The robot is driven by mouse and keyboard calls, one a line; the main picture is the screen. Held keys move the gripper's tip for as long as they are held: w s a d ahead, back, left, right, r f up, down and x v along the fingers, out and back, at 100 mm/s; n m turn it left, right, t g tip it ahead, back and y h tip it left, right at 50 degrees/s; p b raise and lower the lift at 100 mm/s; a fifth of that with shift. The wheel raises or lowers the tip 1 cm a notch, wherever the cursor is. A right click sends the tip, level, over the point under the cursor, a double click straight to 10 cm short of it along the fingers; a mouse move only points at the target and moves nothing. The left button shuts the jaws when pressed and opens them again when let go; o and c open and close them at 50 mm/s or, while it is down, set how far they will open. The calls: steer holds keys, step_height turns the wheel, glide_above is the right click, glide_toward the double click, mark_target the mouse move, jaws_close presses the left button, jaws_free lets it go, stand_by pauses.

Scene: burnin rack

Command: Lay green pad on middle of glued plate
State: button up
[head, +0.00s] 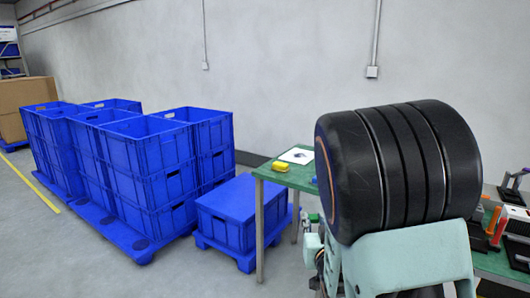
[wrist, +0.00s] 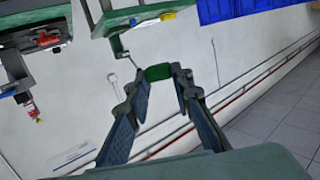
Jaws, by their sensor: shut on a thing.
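My gripper (wrist: 158,73) is shut on the green pad (wrist: 158,72), which sits between the fingertips in the wrist view. In the head view the gripper is mostly hidden behind my large dark arm link; only a small part shows beside the green table. A flat white plate (head: 297,155) with a dark patch in its middle lies on the green table (head: 272,175). It looks like the glued plate, but I cannot make out the glue. The pad is apart from this plate.
A yellow object (head: 281,166) lies on the table near the plate. A lidded blue crate (head: 240,212) stands left of the table, with stacked blue crates (head: 150,160) beyond. Tools and orange-handled items (head: 493,222) stand at the right.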

step_height(320, 180, up, 18)
steer(key=p, duration=1.7)
steer(key=shift+r, duration=0.15)
steer(key=shift+d, duration=0.15)
